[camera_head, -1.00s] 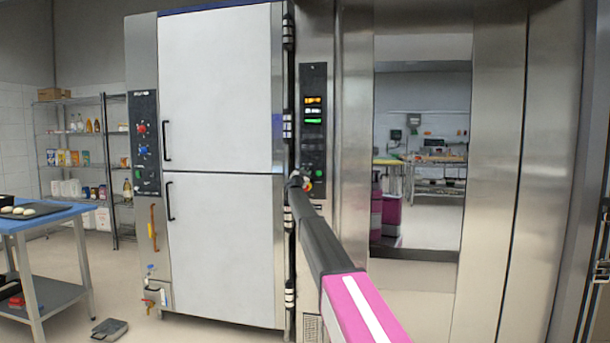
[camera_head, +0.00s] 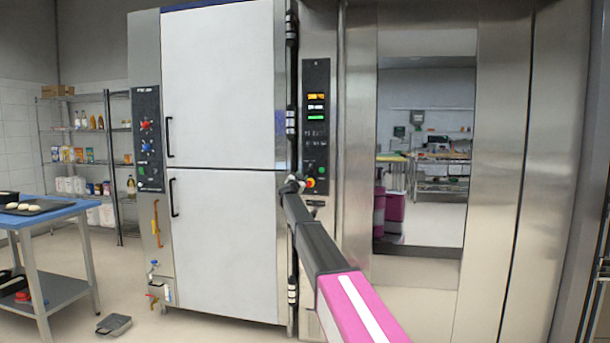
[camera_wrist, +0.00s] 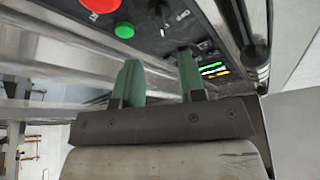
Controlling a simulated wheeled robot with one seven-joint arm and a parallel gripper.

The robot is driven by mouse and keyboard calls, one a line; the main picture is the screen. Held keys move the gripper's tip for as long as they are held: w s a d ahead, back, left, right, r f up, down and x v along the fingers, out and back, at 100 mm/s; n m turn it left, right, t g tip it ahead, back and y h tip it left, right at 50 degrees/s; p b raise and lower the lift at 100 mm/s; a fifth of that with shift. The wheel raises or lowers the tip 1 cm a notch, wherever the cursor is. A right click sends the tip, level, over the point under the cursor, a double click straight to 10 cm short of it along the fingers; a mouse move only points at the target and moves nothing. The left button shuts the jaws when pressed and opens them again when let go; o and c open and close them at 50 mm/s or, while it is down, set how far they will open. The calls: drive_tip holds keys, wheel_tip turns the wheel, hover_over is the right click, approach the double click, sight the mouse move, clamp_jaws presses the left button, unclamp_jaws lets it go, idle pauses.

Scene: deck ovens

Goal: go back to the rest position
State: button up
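My gripper (camera_wrist: 158,74) has two green fingers standing apart, with nothing between them, so it is open in the wrist view. In the head view my arm reaches forward, and the gripper end (camera_head: 292,185) appears small in front of the lower part of the oven control panel (camera_head: 316,125). In the wrist view the panel (camera_wrist: 150,28) is close beyond the fingers, with a red button (camera_wrist: 101,4) and a green button (camera_wrist: 124,30). I cannot tell whether the fingertips touch the panel.
A tall oven with two white doors (camera_head: 222,90) stands left of the panel. A steel door with a window (camera_head: 425,150) is to its right. A blue-topped table (camera_head: 60,212) is at far left, with a dark pedal-like object (camera_head: 114,325) on the floor.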

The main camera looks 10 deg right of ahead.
drive_tip(key=shift+v, duration=0.8)
